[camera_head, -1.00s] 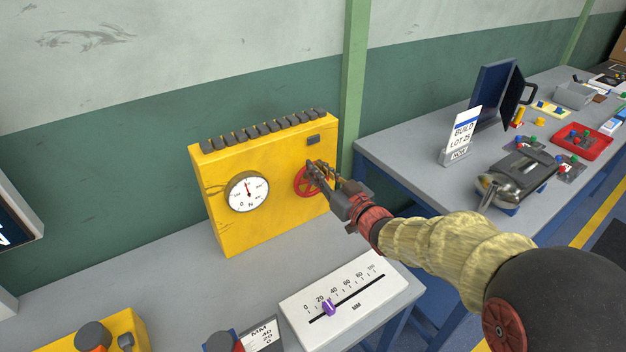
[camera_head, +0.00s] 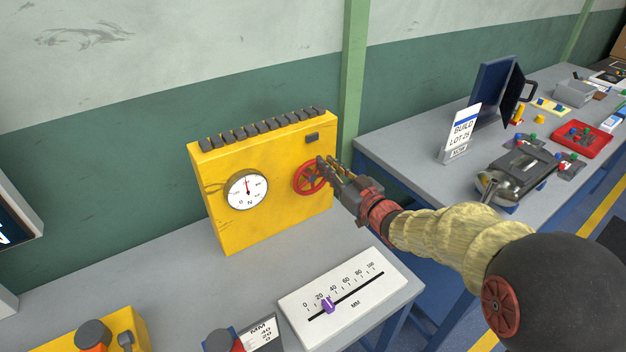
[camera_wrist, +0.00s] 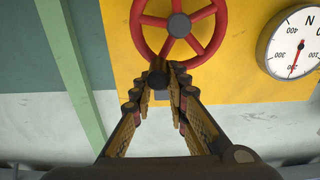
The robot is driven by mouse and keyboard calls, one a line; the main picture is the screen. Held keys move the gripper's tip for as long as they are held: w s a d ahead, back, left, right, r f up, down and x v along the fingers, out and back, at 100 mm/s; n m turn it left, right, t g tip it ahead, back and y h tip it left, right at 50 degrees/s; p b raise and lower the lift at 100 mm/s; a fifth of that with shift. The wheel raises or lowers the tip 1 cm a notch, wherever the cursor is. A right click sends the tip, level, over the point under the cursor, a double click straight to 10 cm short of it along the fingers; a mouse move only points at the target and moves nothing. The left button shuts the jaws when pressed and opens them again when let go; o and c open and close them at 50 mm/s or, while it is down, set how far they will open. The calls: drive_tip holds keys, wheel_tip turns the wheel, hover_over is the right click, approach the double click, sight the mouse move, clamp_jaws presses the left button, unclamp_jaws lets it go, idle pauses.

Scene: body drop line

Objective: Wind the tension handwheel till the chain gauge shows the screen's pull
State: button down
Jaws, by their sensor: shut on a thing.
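The red handwheel (camera_head: 299,181) is on the right of the yellow housing's front; it shows from close up in the wrist view (camera_wrist: 213,38). My gripper (camera_head: 325,168) is at the wheel's right side. In the wrist view my fingers (camera_wrist: 160,80) meet around a dark grip knob (camera_wrist: 157,76) at the wheel's rim. The round white chain gauge (camera_head: 246,190), marked N, is on the housing's left.
The yellow housing (camera_head: 236,230) stands on a grey bench (camera_head: 170,285). A white MM slider scale (camera_head: 345,290) with a purple pointer lies in front. A second bench (camera_head: 400,150) at right holds a build sign (camera_head: 461,130) and a red tray (camera_head: 583,150).

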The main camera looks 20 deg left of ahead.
drive_tip(key=shift+s+f, duration=0.25)
drive_tip(key=shift+f, duration=0.85)
drive_tip(key=shift+w+d+f+b, duration=0.25)
drive_tip(key=shift+w+f+b, duration=0.35)
drive_tip(key=shift+f, duration=0.2)
drive_tip(key=c, duration=2.4)
unclamp_jaws()
drive_tip(key=shift+w+d+r, duration=0.2)
drive_tip(key=o, duration=0.6)
drive_tip(key=shift+w+r, duration=0.1)
drive_tip(key=shift+r, duration=0.1)
drive_tip(key=shift+o, duration=0.2)
drive_tip(key=shift+d, duration=0.1)
drive_tip(key=p+v, duration=0.1)
drive_tip(key=v, duration=0.6)
